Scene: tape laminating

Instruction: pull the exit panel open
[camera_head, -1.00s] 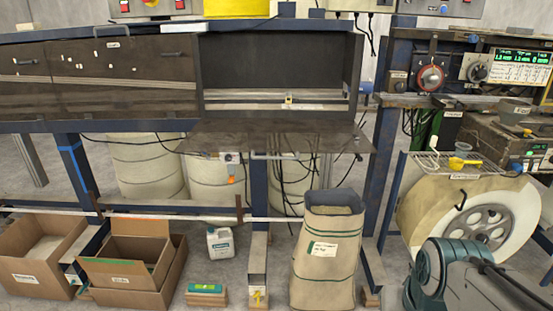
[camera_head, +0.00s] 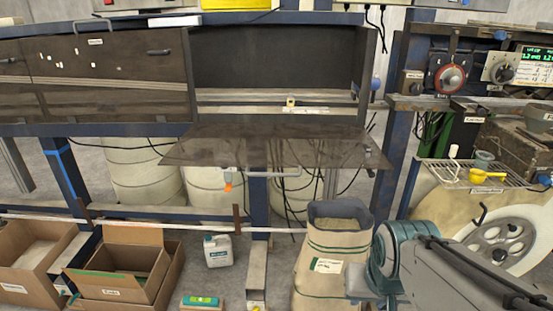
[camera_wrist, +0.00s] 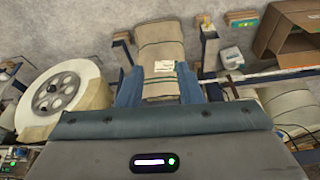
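The exit panel (camera_head: 265,147) is a dark see-through flap below the open bay of the long cabinet. In the head view it is swung out from its hinge line and stands out towards me, nearly level. Its bar handle (camera_head: 273,173) runs along the front edge. My gripper (camera_wrist: 160,88) shows in the wrist view, with two blue fingers apart and nothing seen gripped. It points towards the floor area, with the beige sack (camera_wrist: 159,45) seen beyond and between its fingers. In the head view only my arm shows at lower right; the fingertips cannot be made out.
The open sack (camera_head: 333,250) stands below the panel's right side, near my arm. A white jug (camera_head: 218,251) and cardboard boxes (camera_head: 125,267) are on the floor at left. A large reel (camera_head: 495,235) and wire shelf (camera_head: 470,175) stand at right. Blue frame posts stand under the cabinet.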

